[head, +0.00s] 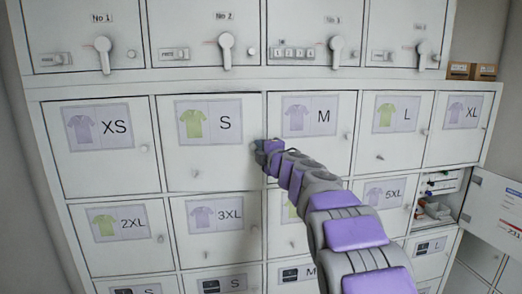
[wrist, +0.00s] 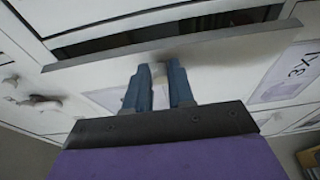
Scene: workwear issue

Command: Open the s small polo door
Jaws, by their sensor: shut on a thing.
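The S door (head: 219,162) has a label (head: 208,122) with a green polo and the letter S, in the upper row of labelled doors in the head view. My gripper (head: 261,147) is at the right edge of this door. In the wrist view its blue fingers (wrist: 160,82) are shut on a small pale knob, mostly hidden between them. A door panel with a grey edge (wrist: 200,47) stands slightly ajar there, with a dark gap behind it. In the head view the gap is hard to see.
The XS door (head: 104,170) is to the left and the M door (head: 311,145) to the right. The 3XL door (head: 219,245) is below. At far right a door (head: 497,215) stands open beside a compartment with items. Small boxes (head: 471,71) sit on top at right.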

